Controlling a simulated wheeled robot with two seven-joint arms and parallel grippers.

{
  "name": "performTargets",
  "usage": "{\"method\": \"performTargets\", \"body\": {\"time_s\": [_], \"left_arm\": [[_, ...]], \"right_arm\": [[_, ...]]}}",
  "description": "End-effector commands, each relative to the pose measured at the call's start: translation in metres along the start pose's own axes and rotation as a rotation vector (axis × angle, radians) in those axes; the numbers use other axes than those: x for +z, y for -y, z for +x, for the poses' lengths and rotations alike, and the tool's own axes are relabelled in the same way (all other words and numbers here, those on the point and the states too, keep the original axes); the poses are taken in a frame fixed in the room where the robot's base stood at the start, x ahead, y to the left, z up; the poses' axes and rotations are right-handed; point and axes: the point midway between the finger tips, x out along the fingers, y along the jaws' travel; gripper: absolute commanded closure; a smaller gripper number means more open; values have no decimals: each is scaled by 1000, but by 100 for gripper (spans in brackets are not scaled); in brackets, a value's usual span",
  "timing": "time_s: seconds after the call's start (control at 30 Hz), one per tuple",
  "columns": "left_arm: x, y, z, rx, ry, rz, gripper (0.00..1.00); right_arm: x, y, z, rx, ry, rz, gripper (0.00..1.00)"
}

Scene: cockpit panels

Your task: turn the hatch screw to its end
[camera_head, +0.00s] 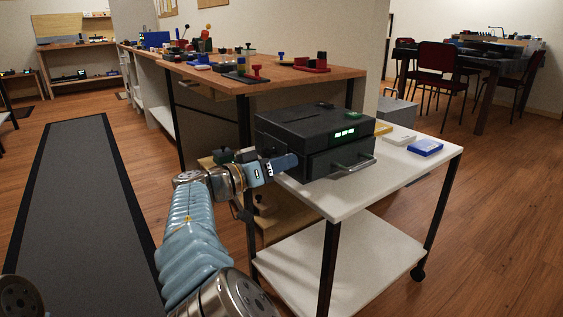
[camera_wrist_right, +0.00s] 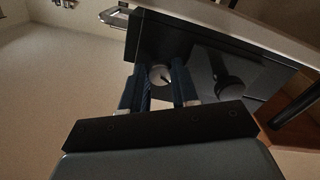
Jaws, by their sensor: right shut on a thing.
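A dark grey box (camera_head: 318,145) with a lit green display and a metal front handle (camera_head: 353,165) stands on a white cart. My right gripper (camera_head: 289,162) is at the left side of the box. In the right wrist view, its two blue fingers (camera_wrist_right: 160,75) stand on either side of a round grey screw head (camera_wrist_right: 159,76) with a dark mark and are shut on it. A dark round knob (camera_wrist_right: 234,88) shows to the right on the box's side. The screw is hidden in the head view. My left gripper is out of view.
The white cart top (camera_head: 395,163) carries a blue-and-white box (camera_head: 425,147) and a white item (camera_head: 398,139) right of the dark box. A wooden table (camera_head: 215,77) with several coloured parts stands behind. The floor to the left is open, with a grey mat (camera_head: 75,200).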

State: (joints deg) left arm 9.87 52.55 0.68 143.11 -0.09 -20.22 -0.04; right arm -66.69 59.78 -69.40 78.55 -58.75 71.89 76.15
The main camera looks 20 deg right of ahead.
Motion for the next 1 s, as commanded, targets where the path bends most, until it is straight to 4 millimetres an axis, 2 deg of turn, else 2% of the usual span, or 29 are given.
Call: {"method": "performTargets", "body": {"time_s": [0.47,1.0], "left_arm": [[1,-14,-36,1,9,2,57],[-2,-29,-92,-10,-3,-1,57]], "right_arm": [[-4,-3,0,0,1,-400,100],[-6,-4,-1,-2,0,-915,100]]}}
